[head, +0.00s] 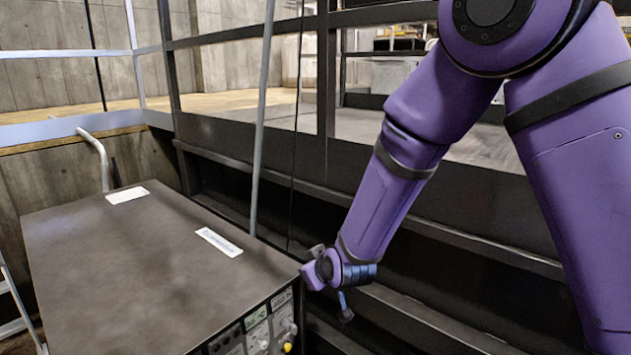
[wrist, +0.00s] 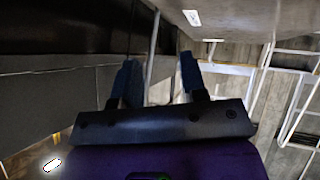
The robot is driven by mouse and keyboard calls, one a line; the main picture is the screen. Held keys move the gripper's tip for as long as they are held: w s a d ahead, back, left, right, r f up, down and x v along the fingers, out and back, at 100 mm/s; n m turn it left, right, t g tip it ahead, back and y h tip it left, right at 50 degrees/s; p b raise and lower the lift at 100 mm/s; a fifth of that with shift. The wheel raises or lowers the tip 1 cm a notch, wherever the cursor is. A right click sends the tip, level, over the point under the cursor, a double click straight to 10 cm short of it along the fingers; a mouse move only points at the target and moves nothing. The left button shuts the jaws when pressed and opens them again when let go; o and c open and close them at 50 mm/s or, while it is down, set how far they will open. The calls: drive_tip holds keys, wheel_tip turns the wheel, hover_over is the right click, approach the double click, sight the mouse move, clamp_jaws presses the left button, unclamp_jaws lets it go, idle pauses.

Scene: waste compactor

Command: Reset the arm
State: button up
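My purple arm reaches down from the upper right in the head view. My gripper (head: 333,281) is at its lower end, by the right front corner of a dark metal cabinet (head: 120,262); I cannot tell whether they touch. In the wrist view my gripper (wrist: 160,78) has its two dark blue fingers apart, with nothing held between them. A grey pole shows beyond the gap.
The cabinet has white labels on top and a control panel (head: 258,335) with knobs on its front. A thin grey pole (head: 262,120) stands behind it. Dark railings and steps (head: 450,235) lie behind the arm. A pale curved handrail (head: 98,155) is at left.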

drive_tip(key=s+d+r+m+g+h, duration=0.15)
drive_tip(key=s+d+r, duration=0.25)
drive_tip(key=d+r, duration=0.45)
drive_tip(key=s+d+r+m, duration=0.2)
drive_tip(key=s+d+r, duration=0.2)
drive_tip(key=d+r, duration=0.45)
drive_tip(key=s+d+r+m+g+h, duration=0.1)
drive_tip(key=s+d+r, duration=0.1)
drive_tip(key=s+d, duration=0.2)
drive_tip(key=s+d+r+m+h, duration=0.1)
drive_tip(key=s+d, duration=0.4)
drive_tip(key=s, duration=0.5)
drive_tip(key=s+d+r+m+g+h, duration=0.1)
drive_tip(key=s+d+r, duration=0.3)
drive_tip(key=s, duration=0.4)
drive_tip(key=shift+d+r+m+g, duration=0.35)
drive_tip(key=shift+r+m, duration=0.15)
drive_tip(key=shift+m, duration=0.25)
